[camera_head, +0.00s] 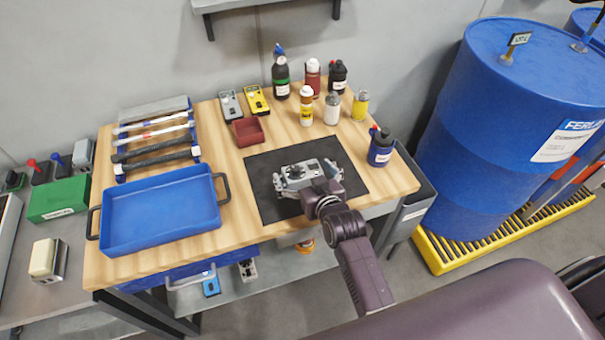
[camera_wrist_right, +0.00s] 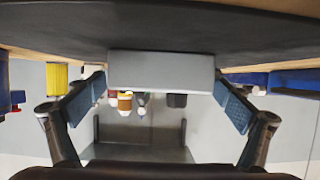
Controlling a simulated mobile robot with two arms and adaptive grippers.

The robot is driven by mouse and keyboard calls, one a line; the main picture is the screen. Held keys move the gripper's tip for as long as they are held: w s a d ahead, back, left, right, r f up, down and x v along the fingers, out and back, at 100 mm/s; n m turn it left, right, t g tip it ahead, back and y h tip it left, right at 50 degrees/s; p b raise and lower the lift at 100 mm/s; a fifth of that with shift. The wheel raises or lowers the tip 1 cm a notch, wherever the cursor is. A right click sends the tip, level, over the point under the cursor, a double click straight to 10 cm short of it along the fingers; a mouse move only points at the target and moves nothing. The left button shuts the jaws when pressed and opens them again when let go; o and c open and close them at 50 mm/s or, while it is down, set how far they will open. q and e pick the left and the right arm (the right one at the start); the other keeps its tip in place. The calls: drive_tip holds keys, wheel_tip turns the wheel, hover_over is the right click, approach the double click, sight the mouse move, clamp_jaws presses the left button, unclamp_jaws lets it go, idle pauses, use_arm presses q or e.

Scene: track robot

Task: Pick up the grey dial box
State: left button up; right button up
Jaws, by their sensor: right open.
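The grey dial box (camera_head: 301,168) lies on the black mat (camera_head: 262,205) on the wooden workbench, with a dark dial on its top. My right gripper (camera_head: 308,174) is at the box's near side, with its fingers spread to the left and right of it. In the right wrist view the box (camera_wrist_right: 160,70) shows as a grey block between the two open blue-padded fingers, with small gaps at its sides. The gripper's body hides part of the box's near side in the head view. My left gripper is not in view.
A blue tray (camera_head: 160,212) stands on the bench's left, with a tool rack (camera_head: 120,168) behind. A small red bin (camera_head: 248,133) and several bottles (camera_head: 281,76) stand at the back. A blue bottle (camera_head: 380,150) is right of the mat. A large blue drum (camera_head: 480,130) stands at right.

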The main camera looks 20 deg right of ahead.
drive_tip(key=c, duration=1.4)
drive_tip(key=shift+r, duration=0.1)
